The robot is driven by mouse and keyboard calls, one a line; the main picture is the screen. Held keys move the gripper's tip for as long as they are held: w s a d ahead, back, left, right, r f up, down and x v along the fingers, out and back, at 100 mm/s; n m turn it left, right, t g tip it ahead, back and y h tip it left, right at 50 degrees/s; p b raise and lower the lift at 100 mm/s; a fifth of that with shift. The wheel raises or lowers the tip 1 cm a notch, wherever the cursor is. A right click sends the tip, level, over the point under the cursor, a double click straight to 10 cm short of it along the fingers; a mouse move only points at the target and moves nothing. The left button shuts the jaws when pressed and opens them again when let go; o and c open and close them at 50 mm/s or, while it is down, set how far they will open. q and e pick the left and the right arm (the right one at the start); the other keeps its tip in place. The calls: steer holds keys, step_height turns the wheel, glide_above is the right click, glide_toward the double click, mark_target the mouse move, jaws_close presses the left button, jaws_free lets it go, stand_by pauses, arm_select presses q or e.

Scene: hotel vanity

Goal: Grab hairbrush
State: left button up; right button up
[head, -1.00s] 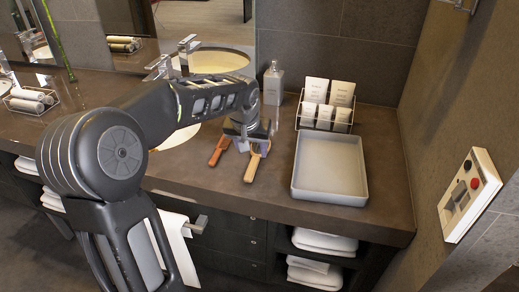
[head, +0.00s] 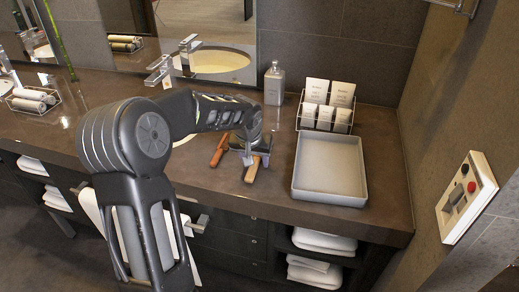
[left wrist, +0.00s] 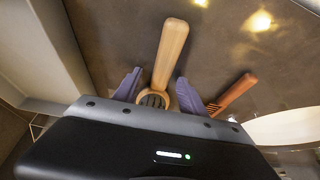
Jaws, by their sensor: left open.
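A light wooden hairbrush (head: 252,174) lies on the brown counter, its handle toward the front edge. In the left wrist view the hairbrush (left wrist: 170,55) lies between my two purple-grey fingers, its dark bristled head partly hidden by the gripper body. My left gripper (head: 250,154) is over the hairbrush's head end. The left gripper (left wrist: 159,78) is open, with gaps visible on both sides of the handle. A darker orange-brown brush (head: 219,152) lies to the left. In the wrist view this darker brush (left wrist: 235,91) is outside the right finger. My right gripper is not in view.
A grey tray (head: 329,195) stands right of the hairbrush. Behind are a rack of white packets (head: 325,118) and a grey bottle (head: 274,85). A sink (head: 175,137) is partly hidden by my left arm. Bare counter (head: 285,205) lies between hairbrush and tray.

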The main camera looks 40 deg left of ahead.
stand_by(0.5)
arm_select(q)
jaws_close()
stand_by(0.3)
